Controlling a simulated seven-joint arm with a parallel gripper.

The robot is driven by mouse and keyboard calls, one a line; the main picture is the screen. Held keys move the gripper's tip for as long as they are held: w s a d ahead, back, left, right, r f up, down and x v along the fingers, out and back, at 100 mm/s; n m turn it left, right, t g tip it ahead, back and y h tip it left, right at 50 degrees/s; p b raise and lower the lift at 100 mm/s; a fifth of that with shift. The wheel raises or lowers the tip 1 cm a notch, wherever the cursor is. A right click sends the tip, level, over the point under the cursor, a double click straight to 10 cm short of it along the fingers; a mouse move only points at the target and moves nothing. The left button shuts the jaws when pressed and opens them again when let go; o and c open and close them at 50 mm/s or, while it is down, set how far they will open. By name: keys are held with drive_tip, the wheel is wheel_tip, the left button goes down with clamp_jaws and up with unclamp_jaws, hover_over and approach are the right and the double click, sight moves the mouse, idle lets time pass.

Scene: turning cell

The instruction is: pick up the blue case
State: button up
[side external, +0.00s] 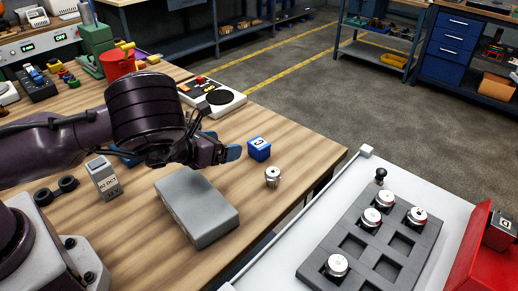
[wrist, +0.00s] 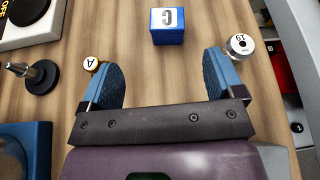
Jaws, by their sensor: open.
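A small blue box (side external: 259,148) marked with a letter on a white face stands on the wooden table. In the side view my gripper (side external: 231,153) is just left of the box. Another blue object (wrist: 38,140) shows at the wrist view's left edge, partly cut off. I cannot tell which of the two is named the case.
A silver cylinder (wrist: 240,45) stands by the right fingertip; a round piece marked A (wrist: 91,63) is beside the left one. A grey block (side external: 197,205) lies nearer the camera. A black-and-white device (side external: 213,98) is behind. A grey tray (side external: 314,263) holds several silver cylinders.

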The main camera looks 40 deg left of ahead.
sight(256, 144)
drive_tip(key=shift+d+f+m, duration=0.2)
drive_tip(key=shift+f+m, duration=0.1)
drive_tip(key=shift+m, duration=0.4)
drive_tip(key=shift+w+d+f+h, duration=0.1)
drive_tip(key=shift+w+h, duration=0.1)
drive_tip(key=shift+h, duration=0.1)
drive_tip(key=x, duration=1.2)
drive_tip(key=shift+w+f, duration=0.2)
drive_tip(key=shift+f, duration=0.05)
drive_tip(key=shift+c, duration=0.4)
drive_tip(key=c, duration=1)
